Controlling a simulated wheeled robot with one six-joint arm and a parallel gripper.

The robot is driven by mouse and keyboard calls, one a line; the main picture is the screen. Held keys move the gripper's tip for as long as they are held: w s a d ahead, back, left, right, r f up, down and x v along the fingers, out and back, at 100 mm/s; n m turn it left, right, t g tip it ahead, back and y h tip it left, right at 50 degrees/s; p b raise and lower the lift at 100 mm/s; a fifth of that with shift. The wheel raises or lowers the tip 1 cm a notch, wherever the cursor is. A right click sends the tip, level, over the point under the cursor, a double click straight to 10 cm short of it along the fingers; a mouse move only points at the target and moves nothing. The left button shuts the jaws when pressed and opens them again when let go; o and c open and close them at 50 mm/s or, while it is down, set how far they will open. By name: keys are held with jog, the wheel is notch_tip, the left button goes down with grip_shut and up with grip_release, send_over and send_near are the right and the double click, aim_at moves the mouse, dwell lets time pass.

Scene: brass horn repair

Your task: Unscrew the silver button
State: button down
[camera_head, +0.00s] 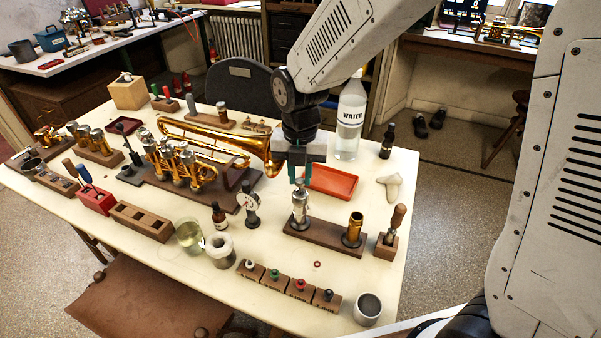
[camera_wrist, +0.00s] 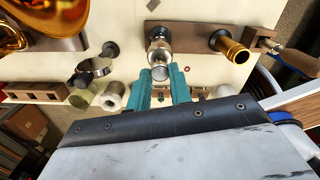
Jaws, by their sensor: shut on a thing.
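The silver button (camera_wrist: 160,73) is a round metal cap on top of an upright silver valve (camera_head: 299,206). The valve stands at the left end of a dark wooden block (camera_head: 325,238). My gripper (camera_head: 299,181) points down over the valve, and its teal fingers are shut on the button from both sides. In the wrist view the silver valve (camera_wrist: 159,48) shows just beyond the fingertips. In the head view the fingers mostly hide the button.
A brass cylinder (camera_head: 354,229) stands at the block's right end. A red tray (camera_head: 330,182) lies behind, and a brass trumpet (camera_head: 205,150) lies to the left. A water bottle (camera_head: 350,120) stands at the back. Small blocks with coloured buttons (camera_head: 288,282) sit in front.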

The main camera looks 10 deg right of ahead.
aim_at(300, 181)
jog(key=shift+n, duration=0.6)
jog(key=shift+r, duration=3.25)
